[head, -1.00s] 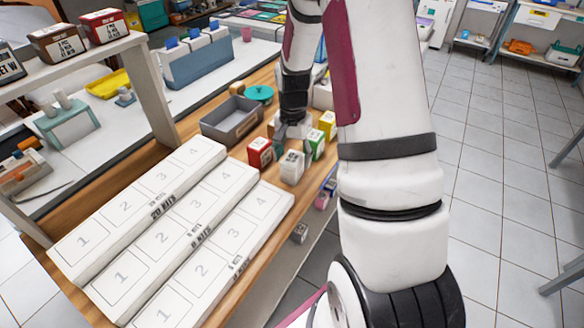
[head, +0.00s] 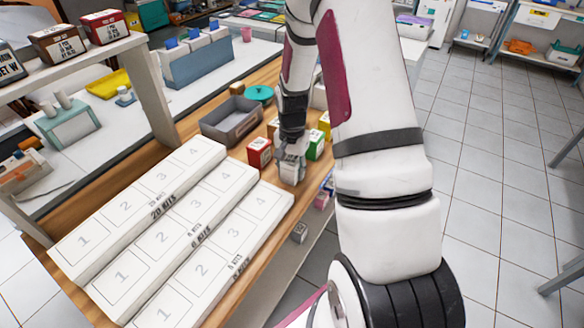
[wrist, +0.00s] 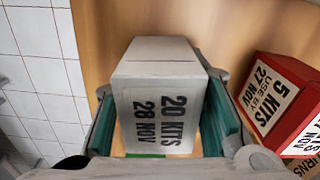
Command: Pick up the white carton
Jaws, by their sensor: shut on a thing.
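The white carton (wrist: 158,110) stands on the wooden bench between the two fingers of my gripper (wrist: 163,135) in the wrist view. Its label reads "20 KITS 28 NOV". The fingers, with green pads, are shut on its two sides. In the head view my gripper (head: 291,164) comes down over the white carton (head: 290,175) and hides much of it. I cannot tell any gap between the carton and the bench.
A red carton (wrist: 286,104) labelled "5 KITS" stands close to the right in the wrist view. A green-and-white carton (head: 315,146) stands beside my gripper. A grey bin (head: 231,120) is behind. White numbered trays (head: 190,243) fill the bench at front left.

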